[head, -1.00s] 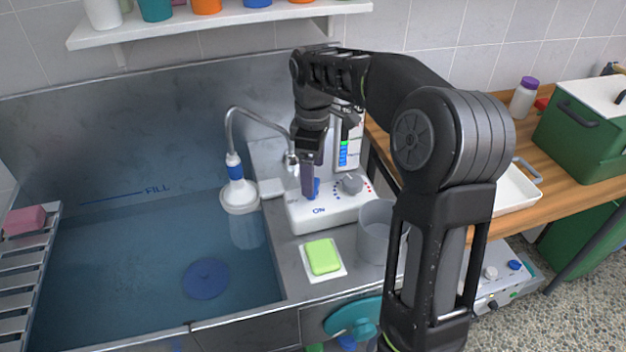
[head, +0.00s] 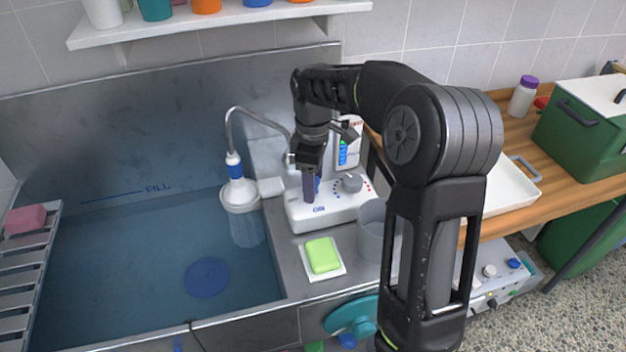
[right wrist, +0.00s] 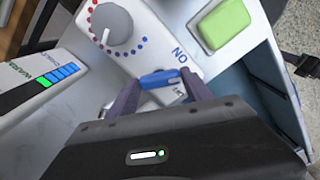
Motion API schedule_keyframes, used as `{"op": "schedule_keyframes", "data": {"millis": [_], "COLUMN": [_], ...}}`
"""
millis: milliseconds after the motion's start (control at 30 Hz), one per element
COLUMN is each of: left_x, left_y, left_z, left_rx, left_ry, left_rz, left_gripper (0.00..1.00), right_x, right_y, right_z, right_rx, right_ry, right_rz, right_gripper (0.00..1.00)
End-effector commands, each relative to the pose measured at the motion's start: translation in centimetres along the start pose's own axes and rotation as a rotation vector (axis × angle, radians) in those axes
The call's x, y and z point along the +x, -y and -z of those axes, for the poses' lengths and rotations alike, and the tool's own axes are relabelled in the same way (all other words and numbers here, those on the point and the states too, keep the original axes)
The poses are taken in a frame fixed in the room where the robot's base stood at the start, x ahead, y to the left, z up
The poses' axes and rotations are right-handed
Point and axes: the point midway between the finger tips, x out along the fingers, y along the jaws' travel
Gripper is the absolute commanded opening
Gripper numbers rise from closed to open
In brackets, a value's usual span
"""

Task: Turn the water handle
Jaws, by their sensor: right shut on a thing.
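The blue water handle (right wrist: 160,78) sits on a white control box (head: 345,212) beside the basin, next to the word ON. My right gripper (head: 309,198) points down at the box. In the right wrist view its two fingers (right wrist: 163,88) are closed on the blue handle, one at each end. In the head view the fingers hide most of the handle. A white spray head (head: 240,195) hangs over the basin, with a pale column below it that looks like running water. My left gripper is out of view.
The basin (head: 255,312) holds bluish water below a FILL mark, with a blue disc in it. A grey dial (head: 352,183), a green soap (head: 322,255) and a grey cup (head: 373,232) are close to my right gripper. A shelf (head: 215,24) hangs above.

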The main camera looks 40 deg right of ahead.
Motion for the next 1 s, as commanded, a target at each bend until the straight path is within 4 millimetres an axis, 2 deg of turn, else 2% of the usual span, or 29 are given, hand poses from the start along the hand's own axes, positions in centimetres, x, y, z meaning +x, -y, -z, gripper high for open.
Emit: {"op": "schedule_keyframes", "data": {"millis": [67, 333, 667, 1000], "left_x": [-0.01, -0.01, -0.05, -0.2], "left_y": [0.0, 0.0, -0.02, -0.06], "left_z": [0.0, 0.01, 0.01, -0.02], "left_rx": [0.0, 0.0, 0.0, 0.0], "left_ry": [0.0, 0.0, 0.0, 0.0], "left_rz": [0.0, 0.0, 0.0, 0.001], "left_gripper": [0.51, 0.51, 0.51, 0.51], "right_x": [-0.03, -0.04, -0.05, -0.05], "right_y": [0.0, 0.0, -0.01, -0.05], "right_z": [0.0, 0.01, 0.0, -0.05], "right_rx": [0.0, 0.0, 0.037, 0.22], "right_ry": [0.0, 0.0, 0.0, 0.001], "right_rz": [0.0, 0.0, 0.0, 0.0], "right_gripper": [0.4, 0.18, 0.18, 0.18]}}
